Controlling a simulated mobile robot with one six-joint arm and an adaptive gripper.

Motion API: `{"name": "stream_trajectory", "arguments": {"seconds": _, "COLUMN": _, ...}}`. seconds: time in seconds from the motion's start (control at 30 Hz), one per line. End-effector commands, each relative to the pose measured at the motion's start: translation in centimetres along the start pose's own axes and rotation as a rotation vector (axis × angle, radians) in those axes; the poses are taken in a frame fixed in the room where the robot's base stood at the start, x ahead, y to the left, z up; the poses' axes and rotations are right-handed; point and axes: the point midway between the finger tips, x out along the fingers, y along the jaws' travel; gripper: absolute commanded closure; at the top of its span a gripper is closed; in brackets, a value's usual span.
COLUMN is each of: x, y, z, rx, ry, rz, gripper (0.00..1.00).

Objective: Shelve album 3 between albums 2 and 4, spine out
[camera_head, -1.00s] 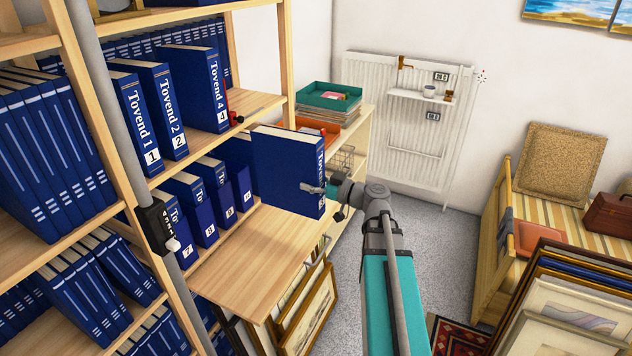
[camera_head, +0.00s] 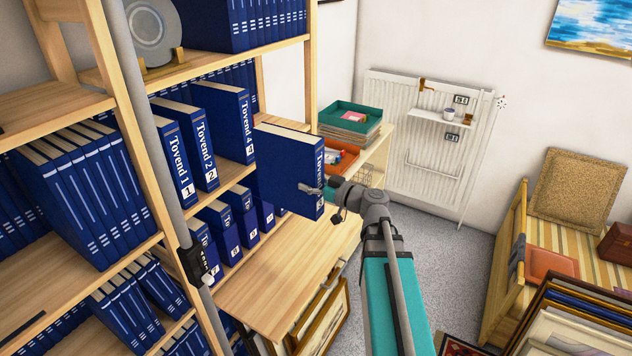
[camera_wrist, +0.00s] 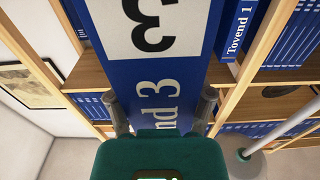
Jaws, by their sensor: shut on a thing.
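Album 3 (camera_head: 285,175) is a thick blue album, upright in the air in front of the shelf, to the right of album 4. My gripper (camera_head: 318,190) is shut on its spine edge. The wrist view shows the spine of album 3 (camera_wrist: 160,72) with a white "3" label, between the two fingers (camera_wrist: 160,112). Album 2 (camera_head: 203,150) and album 4 (camera_head: 238,125) stand upright on the shelf, spines out, with an open gap between them. Album 1 (camera_head: 175,165) stands left of album 2. The lower part of album 4 is close behind album 3 in the picture.
A grey upright pole (camera_head: 160,130) crosses the left side. A teal tray (camera_head: 350,118) stands right of the bookcase. Framed prints (camera_head: 325,315) lean below.

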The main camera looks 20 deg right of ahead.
Motion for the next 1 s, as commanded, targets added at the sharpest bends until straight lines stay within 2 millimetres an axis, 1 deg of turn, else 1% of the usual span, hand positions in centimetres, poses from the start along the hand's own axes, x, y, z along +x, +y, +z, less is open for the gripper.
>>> {"name": "stream_trajectory", "arguments": {"seconds": 0.03, "x": 0.3, "y": -0.3, "z": -1.4, "rx": 0.002, "ry": 0.004, "rz": -0.001, "gripper": 0.93}}
{"name": "stream_trajectory", "arguments": {"seconds": 0.5, "x": 2.3, "y": -2.2, "z": -7.2, "rx": 0.003, "ry": 0.013, "rz": -0.001, "gripper": 0.93}}
{"name": "stream_trajectory", "arguments": {"seconds": 0.73, "x": 2.9, "y": -2.8, "z": -8.8, "rx": 0.004, "ry": 0.015, "rz": -0.001, "gripper": 0.93}}
{"name": "stream_trajectory", "arguments": {"seconds": 1.0, "x": 3.1, "y": -3.0, "z": -9.1, "rx": 0.004, "ry": 0.016, "rz": 0.000, "gripper": 0.93}}
